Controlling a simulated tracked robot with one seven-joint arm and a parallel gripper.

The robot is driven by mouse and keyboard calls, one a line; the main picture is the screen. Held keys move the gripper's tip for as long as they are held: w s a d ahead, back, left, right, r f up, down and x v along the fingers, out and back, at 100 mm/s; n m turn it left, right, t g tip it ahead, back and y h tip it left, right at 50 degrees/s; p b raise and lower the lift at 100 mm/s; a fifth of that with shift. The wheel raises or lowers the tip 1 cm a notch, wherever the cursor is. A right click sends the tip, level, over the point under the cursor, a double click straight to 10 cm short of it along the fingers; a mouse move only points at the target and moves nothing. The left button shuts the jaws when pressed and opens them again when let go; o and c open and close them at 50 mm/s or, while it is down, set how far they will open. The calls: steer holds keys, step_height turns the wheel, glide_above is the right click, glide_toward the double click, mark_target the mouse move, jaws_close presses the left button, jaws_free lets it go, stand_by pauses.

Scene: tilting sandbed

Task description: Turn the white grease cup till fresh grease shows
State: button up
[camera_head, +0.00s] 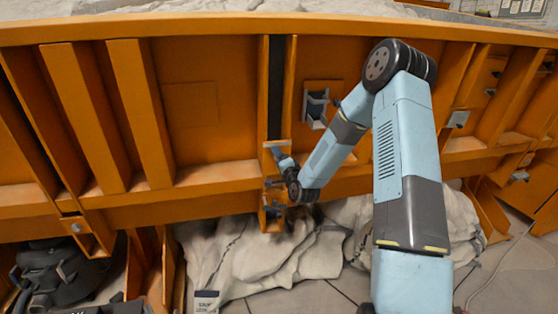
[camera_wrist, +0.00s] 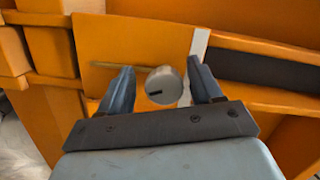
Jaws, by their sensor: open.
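The grease cup (camera_wrist: 163,86) shows in the wrist view as a pale grey-white round cap with a short dark mark on its face. It sits in front of the orange frame. My gripper (camera_wrist: 161,82) is open, with one finger to the left of the cup and one to the right. A gap shows between each finger and the cup. I cannot tell how deep the cup sits between the fingers. No grease is visible. In the head view my gripper (camera_head: 276,152) reaches the orange post, and the cup is hidden or too small to make out.
The orange sandbed wall (camera_head: 200,110) has upright ribs and a dark vertical strip (camera_head: 276,85) above my gripper. A grey bracket (camera_head: 316,106) stands out to the right.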

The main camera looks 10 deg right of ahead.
steer(key=v, duration=1.3)
steer(key=shift+s, duration=0.35)
